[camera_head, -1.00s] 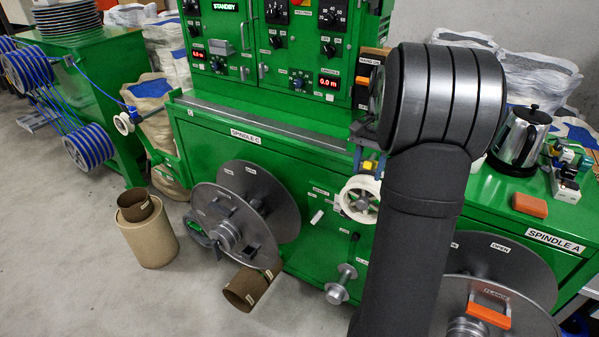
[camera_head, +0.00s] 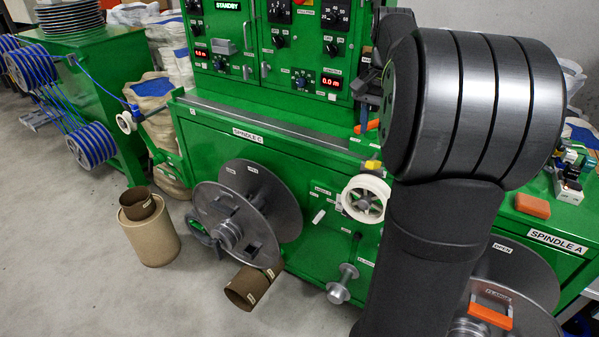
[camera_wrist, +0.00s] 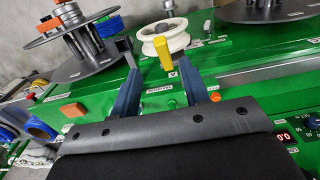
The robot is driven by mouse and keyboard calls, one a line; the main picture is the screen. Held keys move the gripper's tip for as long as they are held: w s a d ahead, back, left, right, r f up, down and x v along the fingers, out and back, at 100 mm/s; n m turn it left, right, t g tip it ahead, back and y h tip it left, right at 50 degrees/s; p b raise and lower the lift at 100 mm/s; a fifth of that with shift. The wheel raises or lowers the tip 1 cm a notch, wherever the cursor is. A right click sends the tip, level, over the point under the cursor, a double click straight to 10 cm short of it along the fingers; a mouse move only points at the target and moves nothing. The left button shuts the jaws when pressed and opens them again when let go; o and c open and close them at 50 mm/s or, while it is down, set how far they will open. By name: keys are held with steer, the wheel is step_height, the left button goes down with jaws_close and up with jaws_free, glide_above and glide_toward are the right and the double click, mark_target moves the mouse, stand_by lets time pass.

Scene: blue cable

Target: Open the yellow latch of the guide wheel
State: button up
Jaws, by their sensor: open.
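The white guide wheel (camera_head: 365,198) is on the front of the green machine, with the yellow latch (camera_head: 373,165) at its upper edge. In the wrist view, the yellow latch (camera_wrist: 164,53) stands upright before the white guide wheel (camera_wrist: 163,34). My gripper (camera_wrist: 165,38) is open and empty.
A large grey reel (camera_head: 247,215) is left of the wheel and another (camera_head: 515,275) is at lower right. An orange block (camera_head: 532,206) and small items lie on the green top at right. The control panel (camera_head: 290,45) rises behind. A cardboard tube (camera_head: 150,240) stands on the floor.

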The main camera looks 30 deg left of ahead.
steer(key=w+a+f+n+t+y, duration=0.1)
steer(key=w+a+f+t, duration=0.25)
steer(key=a+f, duration=0.3)
steer(key=w+a+f+n+t+y, duration=0.1)
steer(key=w+a+f+n+t, duration=0.15)
steer(key=w+a+f, duration=0.4)
steer(key=s+a+f+n+t+y, duration=0.1)
steer(key=s+a+f+n+y, duration=0.1)
steer(key=a+f, duration=0.9)
step_height(320, 180, down, 4)
steer(key=shift+s+r+t+y, duration=0.25)
steer(key=shift+s+y, duration=0.35)
steer(key=shift+y, duration=0.5)
